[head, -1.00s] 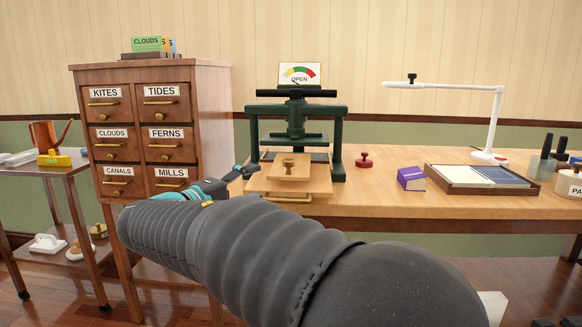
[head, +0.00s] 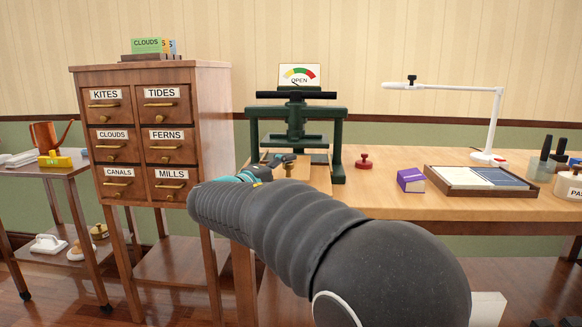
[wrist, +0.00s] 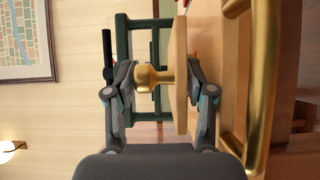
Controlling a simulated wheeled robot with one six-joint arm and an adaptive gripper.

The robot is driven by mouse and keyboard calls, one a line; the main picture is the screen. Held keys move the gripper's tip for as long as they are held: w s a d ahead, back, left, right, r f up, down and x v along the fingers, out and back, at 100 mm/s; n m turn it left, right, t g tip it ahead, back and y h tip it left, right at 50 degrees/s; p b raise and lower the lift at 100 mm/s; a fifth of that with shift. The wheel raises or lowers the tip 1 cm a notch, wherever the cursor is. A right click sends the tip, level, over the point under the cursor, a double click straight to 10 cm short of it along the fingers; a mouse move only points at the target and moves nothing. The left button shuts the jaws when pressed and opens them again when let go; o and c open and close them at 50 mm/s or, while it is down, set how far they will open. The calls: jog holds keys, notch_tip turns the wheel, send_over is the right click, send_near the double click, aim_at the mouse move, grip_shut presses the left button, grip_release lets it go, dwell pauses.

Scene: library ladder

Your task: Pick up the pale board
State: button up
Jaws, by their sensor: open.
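The pale board (wrist: 180,100) shows edge-on in the wrist view, which is turned sideways. A brass knob (wrist: 150,76) stands on its face. My gripper (wrist: 160,67) is open, with one finger on the knob's side and the other by the board's opposite side, so the jaws straddle knob and board edge. I cannot tell whether either finger touches.
A large brass handle (wrist: 262,80) runs close beside the board in the wrist view. A red stamp (head: 364,161), purple book (head: 411,180) and tray (head: 470,189) lie to the right on the bench. The drawer cabinet (head: 212,110) stands left.

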jog(key=shift+w+d, duration=0.45)
jog(key=shift+w, duration=0.15)
jog(key=c, duration=0.9)
jog(key=shift+r, duration=0.1)
